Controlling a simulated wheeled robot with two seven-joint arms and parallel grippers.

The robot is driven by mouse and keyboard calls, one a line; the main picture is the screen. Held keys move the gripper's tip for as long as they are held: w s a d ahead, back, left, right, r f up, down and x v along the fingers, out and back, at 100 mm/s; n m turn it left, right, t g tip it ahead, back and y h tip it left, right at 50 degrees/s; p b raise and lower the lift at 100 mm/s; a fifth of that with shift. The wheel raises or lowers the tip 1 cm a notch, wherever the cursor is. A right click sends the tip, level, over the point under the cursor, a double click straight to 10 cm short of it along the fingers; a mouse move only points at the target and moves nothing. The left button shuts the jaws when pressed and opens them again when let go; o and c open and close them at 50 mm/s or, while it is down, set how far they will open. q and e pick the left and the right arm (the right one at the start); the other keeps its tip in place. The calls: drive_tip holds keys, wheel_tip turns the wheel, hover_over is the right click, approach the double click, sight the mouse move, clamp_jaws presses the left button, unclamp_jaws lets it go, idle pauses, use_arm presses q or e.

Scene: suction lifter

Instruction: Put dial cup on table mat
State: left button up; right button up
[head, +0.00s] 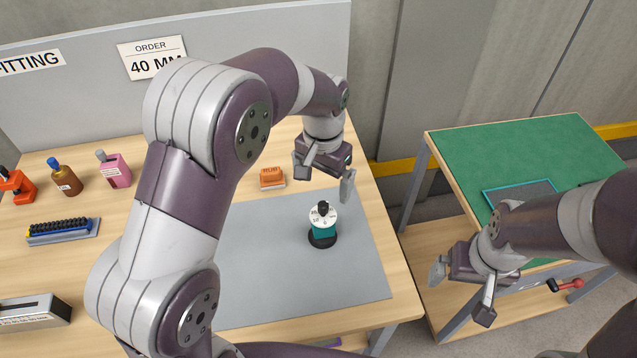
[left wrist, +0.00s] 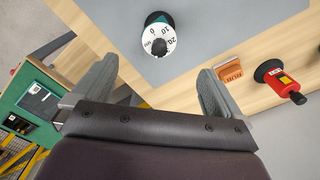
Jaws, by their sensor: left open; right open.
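The dial cup (head: 323,228) stands upright on the grey mat (head: 270,290), near its right side. It has a teal body, a white numbered dial with a black knob on top, and a black base. In the left wrist view the dial cup (left wrist: 158,38) shows ahead of the fingers, with its dial facing the camera. My left gripper (head: 326,176) is open and empty, above and just behind the dial cup, apart from it. Its two fingers (left wrist: 153,88) are spread in the left wrist view. My right gripper (head: 461,293) is open and empty, to the right of the workbench.
An orange block (head: 272,178) lies behind the mat. A red cup with a black base (left wrist: 280,78) shows in the left wrist view. Bottles (head: 114,170) and a black-topped rack (head: 62,231) are at left. A green-topped table (head: 500,150) stands at right, bearing a teal-edged dark panel (head: 520,190).

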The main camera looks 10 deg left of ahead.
use_arm(q)
drive_tip(key=s+a+f+n, duration=0.1)
drive_tip(key=s+a+n, duration=0.1)
drive_tip(key=s+a, duration=0.2)
drive_tip(key=s+a+f+n+t, duration=0.1)
drive_tip(key=s+a, duration=0.4)
drive_tip(key=s, duration=0.6)
drive_tip(key=shift+s+n, duration=0.2)
drive_tip(key=shift+n, duration=0.4)
